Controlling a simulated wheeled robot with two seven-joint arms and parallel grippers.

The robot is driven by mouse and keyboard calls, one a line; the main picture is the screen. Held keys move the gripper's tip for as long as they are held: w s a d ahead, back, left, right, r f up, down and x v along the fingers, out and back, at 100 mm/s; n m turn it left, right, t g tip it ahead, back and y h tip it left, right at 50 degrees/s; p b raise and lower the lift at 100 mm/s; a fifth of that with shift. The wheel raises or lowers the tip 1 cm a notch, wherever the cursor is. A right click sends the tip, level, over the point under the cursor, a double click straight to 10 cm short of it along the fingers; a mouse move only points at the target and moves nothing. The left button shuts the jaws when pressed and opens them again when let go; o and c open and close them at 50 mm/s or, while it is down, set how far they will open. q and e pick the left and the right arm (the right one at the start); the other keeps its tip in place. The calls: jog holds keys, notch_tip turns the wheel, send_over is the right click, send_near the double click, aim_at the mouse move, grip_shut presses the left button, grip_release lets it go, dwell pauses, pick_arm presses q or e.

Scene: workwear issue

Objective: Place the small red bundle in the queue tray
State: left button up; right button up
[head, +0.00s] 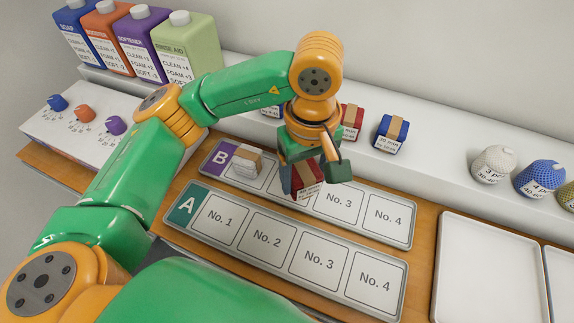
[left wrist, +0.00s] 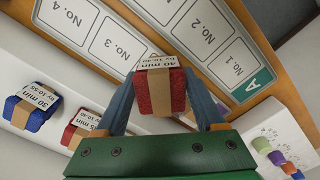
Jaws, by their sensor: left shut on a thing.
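My left gripper (head: 316,172) is shut on a small red bundle (head: 304,184) with a tan band and a white label. In the head view it overlaps slot No. 2 of queue tray B (head: 329,222). In the left wrist view the red bundle (left wrist: 160,95) sits between the fingers of my left gripper (left wrist: 163,103), and slots No. 3 and No. 4 of tray B (left wrist: 92,30) look empty. Whether the bundle touches the tray is unclear. My right gripper is not in view.
A pale bundle (head: 246,163) lies in slot No. 1 of tray B. Tray A (head: 290,262) in front is empty. Another red bundle (head: 352,122) and a blue bundle (head: 391,133) stand on the shelf behind. A white tray (head: 488,270) at the right is empty.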

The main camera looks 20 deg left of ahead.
pick_arm(q)
jog(key=w+a+f, duration=0.1)
jog(key=f, duration=0.1)
jog(key=w+a+f, duration=0.1)
jog(key=w+f, duration=0.1)
jog(key=w+a+f+p, duration=0.1)
jog(key=w+f, duration=0.1)
jog(key=shift+a, duration=0.2)
notch_tip(320, 180, down, 3)
jog(key=shift+r+p, duration=0.15)
jog(key=shift+p, duration=0.75)
jog(key=shift+w+f, duration=0.1)
jog(key=shift+f, duration=0.25)
